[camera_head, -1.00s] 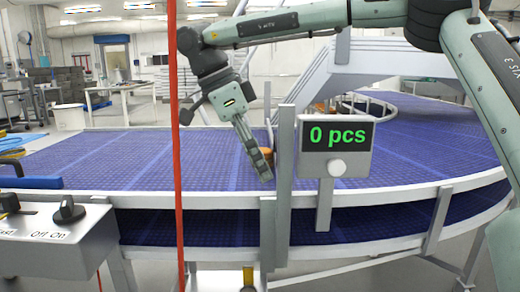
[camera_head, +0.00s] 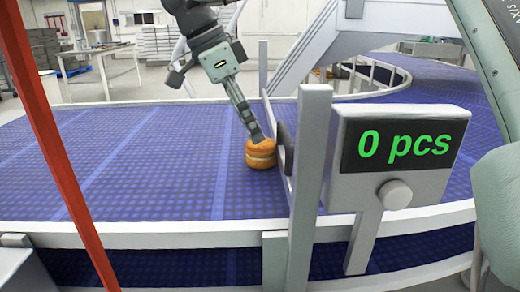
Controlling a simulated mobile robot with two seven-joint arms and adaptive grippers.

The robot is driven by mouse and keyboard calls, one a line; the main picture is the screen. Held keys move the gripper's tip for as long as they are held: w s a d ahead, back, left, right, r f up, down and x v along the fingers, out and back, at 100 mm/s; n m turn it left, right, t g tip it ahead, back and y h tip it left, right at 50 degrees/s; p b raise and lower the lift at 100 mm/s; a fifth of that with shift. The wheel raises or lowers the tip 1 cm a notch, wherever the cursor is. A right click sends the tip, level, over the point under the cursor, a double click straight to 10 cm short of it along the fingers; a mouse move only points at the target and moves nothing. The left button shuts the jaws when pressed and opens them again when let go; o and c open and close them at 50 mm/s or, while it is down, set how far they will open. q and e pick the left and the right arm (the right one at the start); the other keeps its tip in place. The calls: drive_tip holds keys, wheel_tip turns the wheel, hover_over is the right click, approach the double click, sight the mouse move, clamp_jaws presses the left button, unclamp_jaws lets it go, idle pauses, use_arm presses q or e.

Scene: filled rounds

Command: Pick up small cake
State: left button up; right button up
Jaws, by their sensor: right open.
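A small cake (camera_head: 260,155), round and orange-brown with a pale filling band, sits upright on the blue conveyor belt (camera_head: 150,165), just left of a grey post. My right gripper (camera_head: 262,135) comes down from the upper left with its fingers at the top of the cake. One finger lies over the cake's upper side. The far side of the fingers is hidden, and I cannot tell whether they touch the cake. My left gripper is not in view.
A grey post (camera_head: 308,170) and a counter display (camera_head: 402,152) reading "0 pcs" stand right of the cake. A red pole (camera_head: 50,140) crosses the left side. The belt left of the cake is clear.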

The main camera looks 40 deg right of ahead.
sight(261, 147)
drive_tip(key=x, duration=0.6)
drive_tip(key=shift+s, duration=0.1)
drive_tip(key=c, duration=0.9)
